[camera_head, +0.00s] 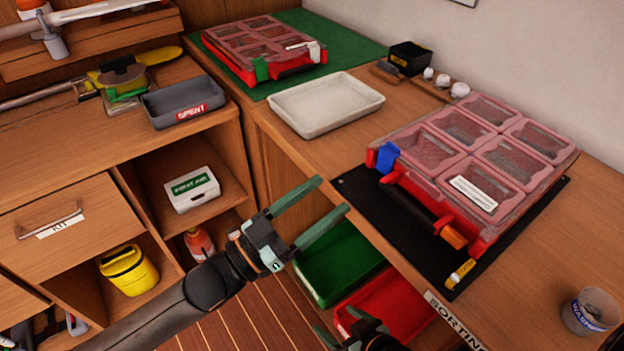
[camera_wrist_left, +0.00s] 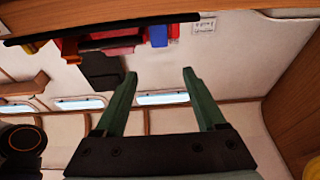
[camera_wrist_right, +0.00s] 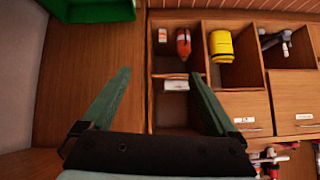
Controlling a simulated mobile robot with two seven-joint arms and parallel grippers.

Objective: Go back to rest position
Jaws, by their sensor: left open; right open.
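My left gripper (camera_head: 334,208) is open and empty in the head view, in front of the counter edge and above the green bin. Its two green fingers also show apart in the left wrist view (camera_wrist_left: 160,76), with nothing between them. My right gripper (camera_head: 322,330) shows only partly at the bottom of the head view, low by the red bin. In the right wrist view its green fingers (camera_wrist_right: 160,78) are wide apart and empty, with wooden shelving beyond them.
A red organizer case (camera_head: 480,165) lies on a black mat (camera_head: 372,209) on the right counter. Another red case (camera_head: 262,45) sits on a green mat (camera_head: 345,48). A white tray (camera_head: 327,104) lies between them. Green (camera_head: 335,265) and red (camera_head: 395,305) bins are below the counter.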

